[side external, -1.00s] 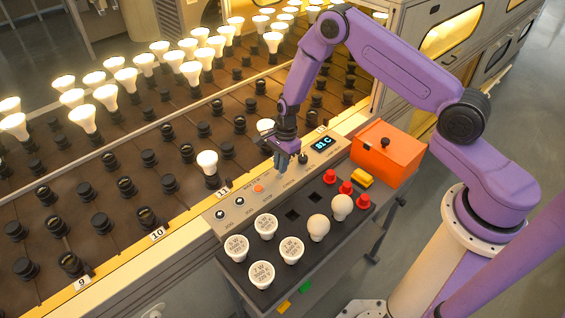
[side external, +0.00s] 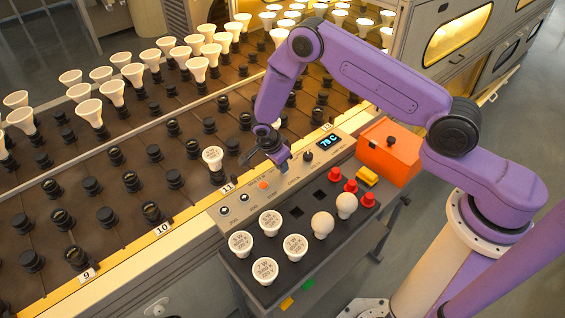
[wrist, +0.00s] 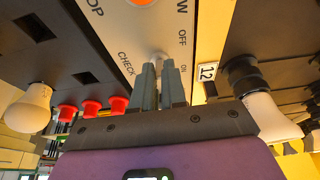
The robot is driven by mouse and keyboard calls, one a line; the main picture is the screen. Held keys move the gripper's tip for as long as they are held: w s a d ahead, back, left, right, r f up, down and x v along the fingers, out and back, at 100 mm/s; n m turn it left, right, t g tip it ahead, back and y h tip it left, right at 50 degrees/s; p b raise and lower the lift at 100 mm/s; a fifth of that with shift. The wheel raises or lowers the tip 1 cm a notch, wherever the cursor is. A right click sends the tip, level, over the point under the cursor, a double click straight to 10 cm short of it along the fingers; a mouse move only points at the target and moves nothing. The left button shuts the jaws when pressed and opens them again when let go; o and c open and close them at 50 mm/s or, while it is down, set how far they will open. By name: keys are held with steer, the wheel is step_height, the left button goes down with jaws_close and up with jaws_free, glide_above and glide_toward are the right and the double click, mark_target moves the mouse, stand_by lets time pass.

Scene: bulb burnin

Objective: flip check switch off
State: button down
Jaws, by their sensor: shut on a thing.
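The check switch (wrist: 157,56) is a small pale lever on the light control panel (side external: 240,212), beside printed words CHECK, OFF and ON in the wrist view. My gripper (wrist: 156,72) is shut on the lever, its two grey fingers on either side of it. In the side view my gripper (side external: 284,163) points down at the panel and hides the switch. Most of the lever is covered by the fingers, so I cannot tell its exact position. The panel's display (side external: 328,142) appears to read 78 C.
A black knob (side external: 308,157) and an orange button (side external: 264,185) sit near my gripper. White bulbs (side external: 270,223), red plugs (side external: 351,186) and an orange box (side external: 389,160) stand on the cart. Socket rows (side external: 131,181) lie beyond the panel.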

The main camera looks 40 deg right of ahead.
steer(key=shift+a+f+h, duration=0.2)
steer(key=shift+a+h, duration=0.15)
steer(key=shift+h, duration=0.6)
steer(key=shift+a+f+h, duration=0.15)
steer(key=shift+a+h, duration=0.15)
steer(key=shift+h, duration=0.65)
steer(key=shift+a, duration=0.1)
steer(key=c, duration=1.2)
jaws_free()
steer(key=shift+v, duration=8.7)
steer(key=shift+a+f, duration=0.15)
